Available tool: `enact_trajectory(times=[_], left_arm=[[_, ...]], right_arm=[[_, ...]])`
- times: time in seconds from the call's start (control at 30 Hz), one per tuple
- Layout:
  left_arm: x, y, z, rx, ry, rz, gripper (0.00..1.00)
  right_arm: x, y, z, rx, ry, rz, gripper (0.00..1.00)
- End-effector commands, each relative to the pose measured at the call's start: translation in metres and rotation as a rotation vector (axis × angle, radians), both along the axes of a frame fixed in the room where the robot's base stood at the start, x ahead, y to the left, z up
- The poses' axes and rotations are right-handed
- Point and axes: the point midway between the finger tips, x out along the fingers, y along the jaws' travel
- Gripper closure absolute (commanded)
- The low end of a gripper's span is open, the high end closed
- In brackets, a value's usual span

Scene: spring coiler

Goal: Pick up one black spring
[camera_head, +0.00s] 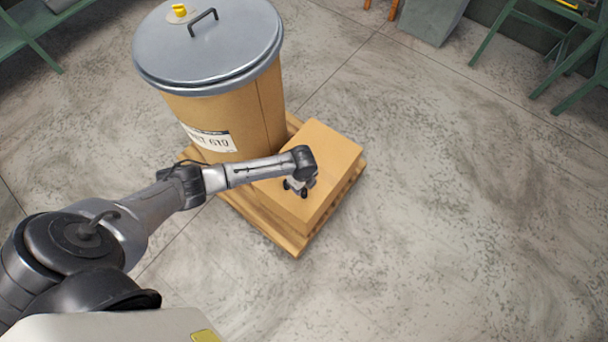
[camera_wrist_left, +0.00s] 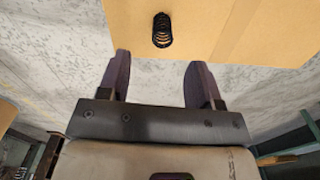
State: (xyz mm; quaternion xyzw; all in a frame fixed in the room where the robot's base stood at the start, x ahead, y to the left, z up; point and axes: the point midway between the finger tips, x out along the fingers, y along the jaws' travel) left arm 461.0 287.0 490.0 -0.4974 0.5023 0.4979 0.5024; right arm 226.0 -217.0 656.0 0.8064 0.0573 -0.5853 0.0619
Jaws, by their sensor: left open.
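A black coiled spring (camera_wrist_left: 162,30) shows in the left wrist view on the tan surface of a cardboard box (camera_wrist_left: 225,25). In the head view the box (camera_head: 325,160) sits on a wooden pallet. My left gripper (camera_head: 297,188) is over the top of this box near its front edge. In the left wrist view my left gripper (camera_wrist_left: 156,62) has its two dark fingers apart with nothing between them, and the spring lies just beyond the fingertips, between their lines. In the head view I cannot clearly separate the spring from the dark fingers. My right gripper is not in view.
A large tan drum (camera_head: 230,115) with a grey lid (camera_head: 215,50) stands on the pallet (camera_head: 285,238) behind my left arm, close to the box. Green-framed furniture (camera_head: 560,45) stands at the back right. The concrete floor right of the pallet is clear.

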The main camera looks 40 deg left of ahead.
Motion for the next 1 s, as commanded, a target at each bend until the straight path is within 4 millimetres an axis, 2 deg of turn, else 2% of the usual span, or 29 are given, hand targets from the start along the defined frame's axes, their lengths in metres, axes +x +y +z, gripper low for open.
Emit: enact_trajectory(times=[0.03,0.2,0.57,1.0], left_arm=[[0.0,0.0,-0.014,0.0,0.001,0.001,0.41],[0.0,-0.001,-0.034,-0.001,0.0,0.002,0.41],[0.0,-0.001,-0.048,0.0,0.0,0.001,0.41],[0.003,-0.003,-0.095,0.0,0.0,0.002,0.41]], right_arm=[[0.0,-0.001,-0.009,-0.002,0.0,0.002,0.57],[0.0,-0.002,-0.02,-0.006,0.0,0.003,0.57],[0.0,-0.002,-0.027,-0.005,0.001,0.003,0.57],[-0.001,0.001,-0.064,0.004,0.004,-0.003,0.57]])
